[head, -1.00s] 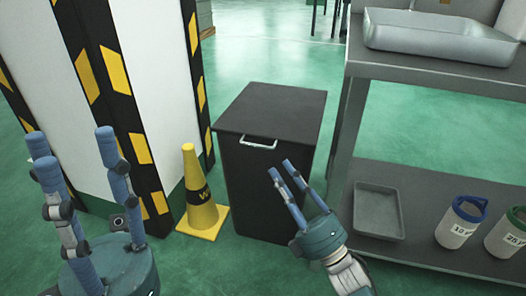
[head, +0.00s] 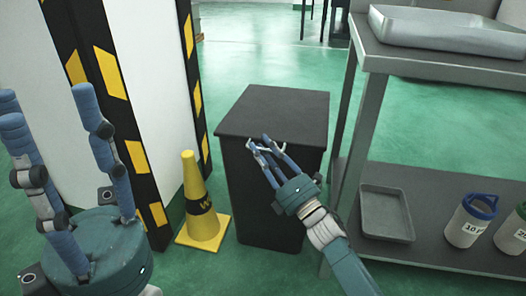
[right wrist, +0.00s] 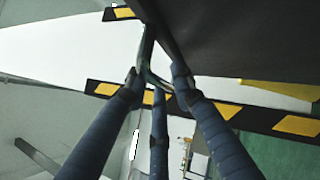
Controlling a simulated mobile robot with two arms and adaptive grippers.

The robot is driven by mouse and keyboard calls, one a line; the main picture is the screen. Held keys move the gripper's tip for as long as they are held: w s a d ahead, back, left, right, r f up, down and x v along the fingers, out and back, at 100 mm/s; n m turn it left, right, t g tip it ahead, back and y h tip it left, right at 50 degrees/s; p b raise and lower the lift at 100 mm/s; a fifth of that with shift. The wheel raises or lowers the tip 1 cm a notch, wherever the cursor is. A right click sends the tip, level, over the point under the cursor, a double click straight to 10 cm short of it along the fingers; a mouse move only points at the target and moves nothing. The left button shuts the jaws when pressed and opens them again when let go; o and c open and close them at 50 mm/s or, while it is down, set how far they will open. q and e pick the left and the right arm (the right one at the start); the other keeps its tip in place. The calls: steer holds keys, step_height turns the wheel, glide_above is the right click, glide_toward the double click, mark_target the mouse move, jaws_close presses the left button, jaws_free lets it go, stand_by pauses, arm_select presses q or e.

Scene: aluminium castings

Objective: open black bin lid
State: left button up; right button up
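The black bin (head: 245,195) stands upright on the floor in the middle of the head view. Its flat lid (head: 278,107) is down. A pale metal handle (head: 281,147) sits at the lid's front edge and also shows in the right wrist view (right wrist: 147,45). My right gripper (head: 260,141) is at this handle, its blue fingers on either side of it. In the right wrist view the fingertips (right wrist: 157,80) are still apart around the handle; contact is unclear. My left gripper (head: 46,104) is open and empty at the far left, away from the bin.
A yellow cone (head: 202,215) stands just left of the bin, beside a striped pillar (head: 150,90). A grey shelf unit (head: 430,225) stands close on the right, with a shallow tray (head: 387,213) and labelled containers (head: 468,225). Open green floor lies behind the bin.

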steer(key=shift+w+a, duration=0.1)
jaws_close()
steer(key=shift+r, duration=0.2)
